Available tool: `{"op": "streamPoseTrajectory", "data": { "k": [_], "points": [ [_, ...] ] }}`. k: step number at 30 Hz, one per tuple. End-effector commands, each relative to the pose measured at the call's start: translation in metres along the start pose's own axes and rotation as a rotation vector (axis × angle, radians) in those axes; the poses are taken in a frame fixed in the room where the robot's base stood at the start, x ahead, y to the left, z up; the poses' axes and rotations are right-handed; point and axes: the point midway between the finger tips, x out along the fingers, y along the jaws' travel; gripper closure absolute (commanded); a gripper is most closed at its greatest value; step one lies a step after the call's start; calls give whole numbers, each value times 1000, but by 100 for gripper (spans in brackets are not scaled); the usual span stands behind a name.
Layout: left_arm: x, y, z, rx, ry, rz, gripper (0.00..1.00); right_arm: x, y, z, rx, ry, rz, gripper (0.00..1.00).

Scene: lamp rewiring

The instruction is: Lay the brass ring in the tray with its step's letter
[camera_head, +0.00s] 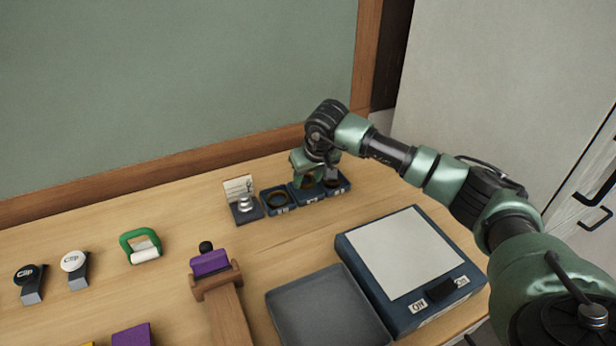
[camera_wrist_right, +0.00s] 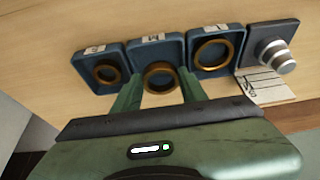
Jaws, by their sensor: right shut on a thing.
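My right gripper (camera_head: 310,180) is at the row of three small blue trays at the back of the table. In the right wrist view its two green fingers (camera_wrist_right: 160,92) are at either side of a brass ring (camera_wrist_right: 160,68), shut on it at the middle tray (camera_wrist_right: 176,44), whose label reads M. The ring looks low in that tray; whether it touches the floor I cannot tell. The tray marked L (camera_wrist_right: 232,42) holds a larger brass ring (camera_wrist_right: 213,42). The third tray (camera_wrist_right: 80,61) holds a smaller ring; its letter is hard to read. My left gripper is out of view.
A stepped metal post (camera_head: 244,203) with a card (camera_head: 238,186) stands beside the L tray. A grey tray (camera_head: 325,310) and a blue box with a white panel (camera_head: 405,250) are in front. A wooden stand (camera_head: 228,310) holds a purple block (camera_head: 210,262). A green handle (camera_head: 141,233) lies left.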

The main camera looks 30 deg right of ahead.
Motion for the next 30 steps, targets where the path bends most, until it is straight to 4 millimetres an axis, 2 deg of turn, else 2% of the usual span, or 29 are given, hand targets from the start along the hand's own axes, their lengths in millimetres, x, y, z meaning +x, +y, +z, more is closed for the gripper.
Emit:
{"op": "streamPoseTrajectory", "data": {
  "k": [8,23,24,26,30],
  "points": [
    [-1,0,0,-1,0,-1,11,5,0,2,0,2,0,100],
    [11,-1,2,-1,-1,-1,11,16,0,6,1,1,0,100],
    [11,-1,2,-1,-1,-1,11,16,0,6,1,1,0,55],
    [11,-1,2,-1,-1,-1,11,16,0,6,1,1,0,39],
    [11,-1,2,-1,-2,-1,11,16,0,6,1,1,0,36]
  ]
}}
